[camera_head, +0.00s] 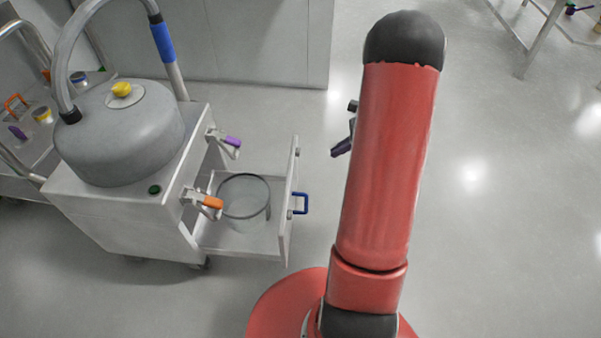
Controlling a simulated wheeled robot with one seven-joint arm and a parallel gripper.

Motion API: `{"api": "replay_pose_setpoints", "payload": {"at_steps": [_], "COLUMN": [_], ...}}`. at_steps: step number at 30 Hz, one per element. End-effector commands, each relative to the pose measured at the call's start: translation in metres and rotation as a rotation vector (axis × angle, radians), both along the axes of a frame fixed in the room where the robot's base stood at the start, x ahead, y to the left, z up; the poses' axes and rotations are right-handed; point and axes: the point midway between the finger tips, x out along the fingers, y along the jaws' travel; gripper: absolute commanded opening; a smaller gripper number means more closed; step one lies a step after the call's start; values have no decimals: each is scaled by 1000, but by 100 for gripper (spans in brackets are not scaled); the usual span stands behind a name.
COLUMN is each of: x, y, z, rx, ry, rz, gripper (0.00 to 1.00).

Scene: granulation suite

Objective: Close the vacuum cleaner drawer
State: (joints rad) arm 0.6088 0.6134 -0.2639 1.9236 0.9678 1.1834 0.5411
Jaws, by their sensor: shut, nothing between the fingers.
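The vacuum cleaner (115,215) is a grey metal cart at the left with a round grey tank (125,145) on top. Its drawer (287,225) stands pulled out to the right, with a blue handle (301,203) on its front panel. A clear round container (245,205) sits inside the drawer. Two latches, one with a purple tip (232,141) and one with an orange tip (212,202), stick out from the cart above the drawer. My gripper (340,150) shows in part beside my red arm, to the right of and apart from the drawer front. It is shut and empty.
A hose with a blue sleeve (162,42) rises from the tank. A cart with small items (22,128) stands behind it at the far left. A grey cabinet (230,40) is at the back. The floor right of my arm is clear; a table leg (540,42) stands top right.

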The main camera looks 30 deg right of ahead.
Motion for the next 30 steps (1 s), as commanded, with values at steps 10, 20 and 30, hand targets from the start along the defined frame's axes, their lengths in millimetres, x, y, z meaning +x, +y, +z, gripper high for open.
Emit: {"api": "replay_pose_setpoints", "payload": {"at_steps": [10, 20, 30], "x": [8, 33, 55], "y": [1, 44, 79], "z": [-32, -81, -85], "rx": [39, 38, 35], "ry": [26, 26, 23], "rz": [-65, -63, -64], "gripper": [0, 0, 0]}}
